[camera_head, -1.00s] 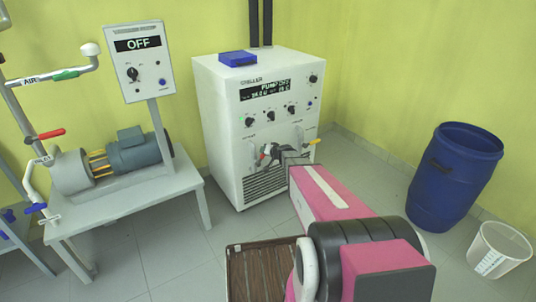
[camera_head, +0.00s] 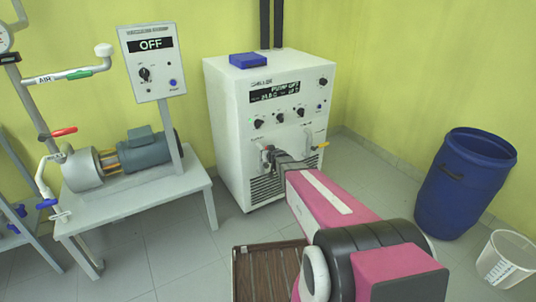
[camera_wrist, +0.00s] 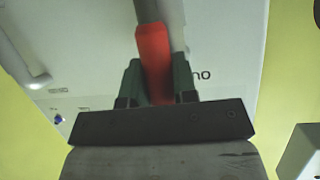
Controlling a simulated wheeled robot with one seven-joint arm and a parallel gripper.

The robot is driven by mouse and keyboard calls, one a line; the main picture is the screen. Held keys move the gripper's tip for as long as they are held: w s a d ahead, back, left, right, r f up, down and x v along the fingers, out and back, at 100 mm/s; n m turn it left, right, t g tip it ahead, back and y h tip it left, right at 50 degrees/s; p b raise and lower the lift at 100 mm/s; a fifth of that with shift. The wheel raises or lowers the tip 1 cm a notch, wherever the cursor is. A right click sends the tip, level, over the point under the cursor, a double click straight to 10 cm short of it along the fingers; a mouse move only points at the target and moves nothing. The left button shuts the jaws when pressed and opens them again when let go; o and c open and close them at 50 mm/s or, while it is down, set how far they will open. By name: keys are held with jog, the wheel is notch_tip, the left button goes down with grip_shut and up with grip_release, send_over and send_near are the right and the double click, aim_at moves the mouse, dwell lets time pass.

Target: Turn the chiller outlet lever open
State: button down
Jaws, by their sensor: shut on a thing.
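The white chiller (camera_head: 232,130) stands against the back wall, its display reading PUMP OFF. Low on its front are a red lever (camera_head: 267,148) at the left and a yellow-orange lever (camera_head: 322,145) at the right. My gripper (camera_head: 274,157) is at the red lever, reaching in from the front. In the wrist view the red lever grip (camera_wrist: 154,62) lies between the two dark green fingers of my gripper (camera_wrist: 156,80), which are shut on it. The lever's lower end is hidden behind the gripper body. Small print on the panel is too blurred to read.
A blue box (camera_head: 250,60) lies on top of the chiller. A bench (camera_head: 125,210) with a motor pump (camera_head: 142,152) and an OFF control box (camera_head: 152,65) stands at the left. A blue barrel (camera_head: 462,185) and a white bucket (camera_head: 503,262) stand at the right.

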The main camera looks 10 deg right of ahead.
dwell(0.4)
jog(key=c, duration=0.9)
grip_release()
jog(key=shift+s, duration=0.1)
jog(key=v, duration=1)
jog(key=shift+s+r, duration=0.15)
jog(key=shift+s, duration=0.2)
